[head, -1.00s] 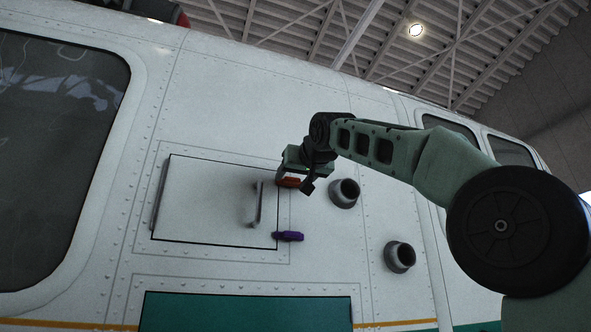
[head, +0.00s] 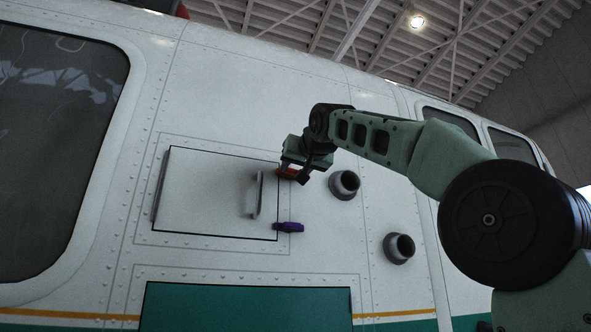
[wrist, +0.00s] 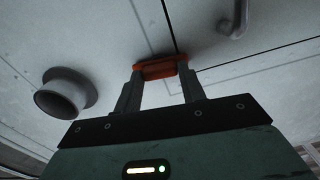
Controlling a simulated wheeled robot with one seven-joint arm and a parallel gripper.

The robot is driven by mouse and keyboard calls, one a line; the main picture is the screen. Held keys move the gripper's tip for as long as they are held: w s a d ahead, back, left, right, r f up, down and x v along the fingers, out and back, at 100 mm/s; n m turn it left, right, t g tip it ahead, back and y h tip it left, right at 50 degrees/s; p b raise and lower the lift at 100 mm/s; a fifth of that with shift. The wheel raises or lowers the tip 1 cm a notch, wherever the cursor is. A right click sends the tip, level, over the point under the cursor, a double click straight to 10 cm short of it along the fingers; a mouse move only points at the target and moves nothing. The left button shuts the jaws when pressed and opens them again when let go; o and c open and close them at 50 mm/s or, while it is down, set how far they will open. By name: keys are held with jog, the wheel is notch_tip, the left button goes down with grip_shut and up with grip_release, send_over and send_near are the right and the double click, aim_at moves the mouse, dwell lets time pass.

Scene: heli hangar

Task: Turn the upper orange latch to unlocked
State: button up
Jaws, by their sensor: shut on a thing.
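The upper orange latch (head: 287,172) is at the upper right edge of the white panel door (head: 207,190) on the helicopter's side. My gripper (head: 291,173) is at the latch and covers part of it in the head view. In the wrist view, the two fingers of my gripper (wrist: 160,82) are shut on the orange latch (wrist: 160,68), which lies crosswise between the fingertips, over the door's seam. A purple latch (head: 288,227) sits at the lower right edge of the door, pointing sideways across the seam.
A grey handle (head: 258,195) stands out from the door near its right side; it also shows in the wrist view (wrist: 235,20). Two round ports (head: 344,185) and (head: 399,248) stick out to the right of the door. A green panel (head: 245,307) lies below.

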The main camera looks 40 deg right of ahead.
jog(key=m+b, duration=0.1)
jog(key=m, duration=0.3)
jog(key=shift+d, duration=0.1)
jog(key=m+b, duration=0.1)
jog(key=m, duration=0.7)
jog(key=shift+b, duration=0.3)
jog(key=shift+m, duration=2.2)
jog(key=shift+f, duration=0.1)
jog(key=o, duration=1)
jog(key=shift+s, duration=0.1)
jog(key=b+v, duration=0.6)
jog(key=v, duration=1.1)
jog(key=shift+s, duration=0.15)
